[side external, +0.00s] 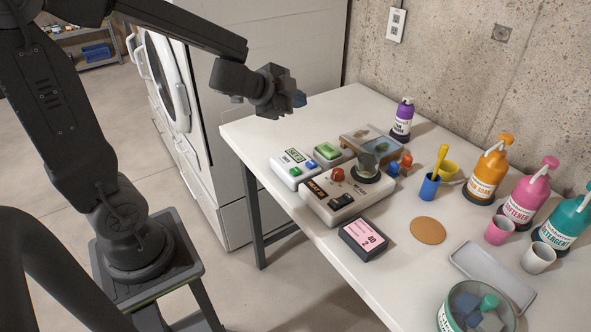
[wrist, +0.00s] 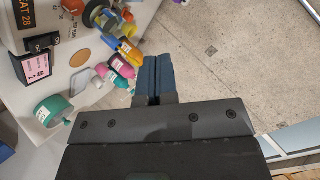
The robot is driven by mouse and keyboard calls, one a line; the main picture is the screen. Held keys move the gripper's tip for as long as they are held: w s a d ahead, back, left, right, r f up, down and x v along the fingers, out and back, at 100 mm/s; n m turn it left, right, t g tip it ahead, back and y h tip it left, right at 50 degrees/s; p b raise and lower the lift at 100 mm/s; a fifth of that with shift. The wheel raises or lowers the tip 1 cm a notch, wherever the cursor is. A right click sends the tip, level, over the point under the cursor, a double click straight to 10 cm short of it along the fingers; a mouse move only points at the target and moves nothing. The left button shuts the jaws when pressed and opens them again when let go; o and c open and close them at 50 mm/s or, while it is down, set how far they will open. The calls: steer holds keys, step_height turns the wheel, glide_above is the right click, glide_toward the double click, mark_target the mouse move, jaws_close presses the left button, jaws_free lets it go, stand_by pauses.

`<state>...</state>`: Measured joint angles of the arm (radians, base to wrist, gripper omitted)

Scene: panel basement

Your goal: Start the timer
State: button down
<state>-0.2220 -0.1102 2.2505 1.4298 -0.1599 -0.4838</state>
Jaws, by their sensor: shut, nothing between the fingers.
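A white box with a green display, which looks like the timer (side external: 281,165), sits near the table's left edge in the side view. It has a green button (side external: 295,171) and a blue button (side external: 310,164) on its face. The display is too small to read. I cannot make the timer out in the wrist view. My gripper (side external: 299,99) is in the air above and behind the timer, clear of it, with blue fingertips. In the wrist view its fingers (wrist: 153,80) are shut together with nothing between them.
A larger white unit (side external: 318,205) with an orange display, red knob and black switch stands beside the timer. A small box with a green top (side external: 327,154) is close by. Bottles, cups, and a grey tray (side external: 492,277) fill the right side. A concrete wall (side external: 440,60) stands behind.

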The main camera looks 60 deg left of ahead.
mark_target(295, 172)
step_height(295, 172, down, 7)
steer(key=m+g+h, duration=0.3)
steer(key=m+h, duration=0.1)
steer(key=shift+s+m, duration=0.2)
steer(key=shift+m, duration=0.1)
steer(key=shift+f, duration=0.1)
steer(key=shift+f, duration=4.3)
steer(key=shift+f, duration=0.15)
steer(key=shift+f, duration=0.25)
